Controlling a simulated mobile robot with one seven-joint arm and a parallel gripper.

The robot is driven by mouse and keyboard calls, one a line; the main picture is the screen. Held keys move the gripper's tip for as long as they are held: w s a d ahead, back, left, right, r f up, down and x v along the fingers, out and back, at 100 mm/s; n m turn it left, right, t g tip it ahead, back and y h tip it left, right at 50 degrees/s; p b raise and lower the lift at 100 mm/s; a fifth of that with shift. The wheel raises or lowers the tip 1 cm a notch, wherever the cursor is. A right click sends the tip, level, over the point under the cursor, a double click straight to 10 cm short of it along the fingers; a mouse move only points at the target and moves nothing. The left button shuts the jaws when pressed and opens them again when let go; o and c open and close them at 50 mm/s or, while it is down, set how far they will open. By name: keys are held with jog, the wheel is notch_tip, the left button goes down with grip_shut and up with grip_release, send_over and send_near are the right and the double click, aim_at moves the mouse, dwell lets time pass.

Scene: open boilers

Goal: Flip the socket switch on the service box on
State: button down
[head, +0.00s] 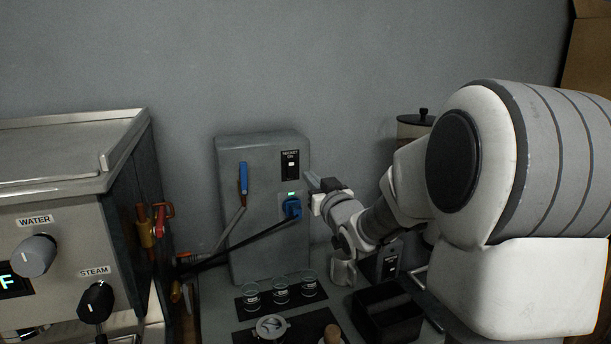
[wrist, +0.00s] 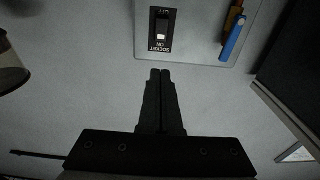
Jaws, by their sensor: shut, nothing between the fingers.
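The grey service box (head: 262,250) stands against the wall in the head view. Its socket switch (head: 291,165) is a small black plate at the upper right, labelled SOCKET ON, with a white part showing. In the wrist view the socket switch (wrist: 161,30) appears upside down, just beyond my fingertips. My gripper (head: 310,181) is just right of the box's face, below and to the right of the switch. In the wrist view my gripper (wrist: 160,73) has its dark fingers together with nothing between them, and a gap shows between them and the switch.
A blue plug (head: 291,208) with a black cable sits below a green light (head: 291,193). A blue lever (head: 243,178) is left of the switch. A boiler machine (head: 60,225) stands at left. Small glasses (head: 281,291) and a black bin (head: 387,312) are below.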

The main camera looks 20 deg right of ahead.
jog(key=shift+s+r, duration=0.1)
jog(key=shift+s, duration=0.85)
jog(key=shift+r, duration=0.1)
